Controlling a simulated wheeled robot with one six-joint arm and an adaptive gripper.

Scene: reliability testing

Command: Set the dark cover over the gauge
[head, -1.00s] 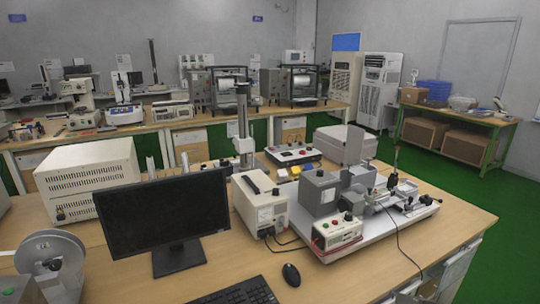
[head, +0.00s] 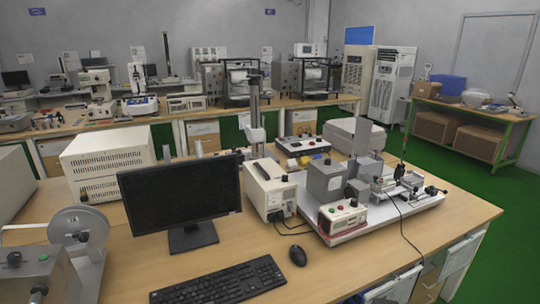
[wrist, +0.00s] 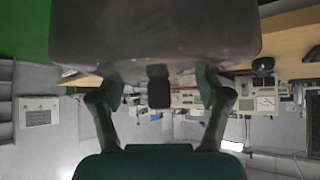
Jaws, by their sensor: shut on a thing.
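In the wrist view, my gripper (wrist: 155,92) has its two dark fingers reaching up to a large smooth dark grey piece (wrist: 155,35), which looks like the dark cover. The fingers are shut on it, and it fills the top middle of the view. Its far side and opening are hidden. A small dark block (wrist: 158,87) shows between the fingers; I cannot tell what it is. My gripper and the cover are not in the head view. I cannot pick out the gauge with certainty in either view.
In the head view, a wooden bench holds a black monitor (head: 185,203), a keyboard (head: 218,281), a mouse (head: 298,256), a cream box (head: 107,158), a power unit (head: 268,191) and a test rig on a pale plate (head: 400,214).

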